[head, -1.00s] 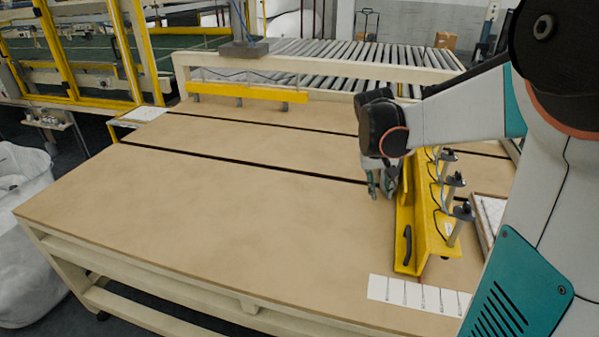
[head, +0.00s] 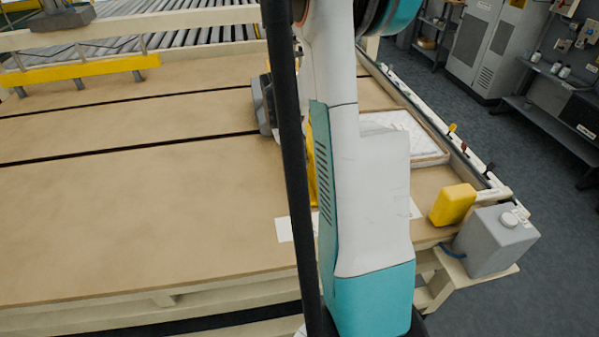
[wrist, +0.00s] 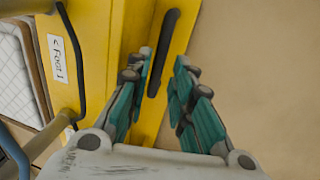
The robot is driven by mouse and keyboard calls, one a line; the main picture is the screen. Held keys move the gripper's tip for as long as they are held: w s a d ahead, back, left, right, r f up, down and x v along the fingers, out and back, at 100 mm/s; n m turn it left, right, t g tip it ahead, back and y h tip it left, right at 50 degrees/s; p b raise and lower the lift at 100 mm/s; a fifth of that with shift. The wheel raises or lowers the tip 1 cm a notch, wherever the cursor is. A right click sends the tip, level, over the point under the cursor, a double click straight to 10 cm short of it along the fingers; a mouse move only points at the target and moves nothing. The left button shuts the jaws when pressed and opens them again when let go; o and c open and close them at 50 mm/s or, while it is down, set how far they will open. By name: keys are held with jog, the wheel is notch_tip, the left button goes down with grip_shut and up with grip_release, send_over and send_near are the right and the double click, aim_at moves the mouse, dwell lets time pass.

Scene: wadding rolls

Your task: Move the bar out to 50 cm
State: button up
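The yellow bar (wrist: 178,75) fills the upper middle of the wrist view, with a black handle (wrist: 164,50) on its face. My gripper (wrist: 165,100) is open, its two teal-padded fingers apart. The handle shows between and beyond the fingertips; I cannot tell whether they touch it. A label reading "Foot 1" is on the bar's yellow left part. In the head view my arm hides nearly all of the bar, leaving a thin yellow sliver (head: 311,170). The white scale strip (head: 284,229) on the table is partly hidden by the arm, and its marks cannot be read.
The wooden table (head: 140,210) is clear left of the arm. A tray with white quilted material (head: 405,135) lies to the right. A yellow container (head: 453,204) and a grey canister (head: 495,240) stand at the right front corner. A yellow rail (head: 80,70) stands at the back left.

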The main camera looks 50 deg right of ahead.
aim_at(301, 172)
jog(key=shift+s+d+f+b, duration=0.15)
jog(key=shift+f+b, duration=0.1)
jog(key=shift+f, duration=0.8)
jog(key=shift+s+d+f+b, duration=0.15)
jog(key=shift+f+b, duration=0.1)
jog(key=shift+f, duration=0.75)
grip_shut()
jog(key=shift+s+d, duration=0.3)
jog(key=shift+d, duration=0.15)
grip_release()
jog(key=shift+a, duration=0.1)
notch_tip(301, 172, up, 12)
jog(key=w+a, duration=0.1)
jog(key=shift+w+a, duration=0.3)
jog(key=shift+a, duration=0.1)
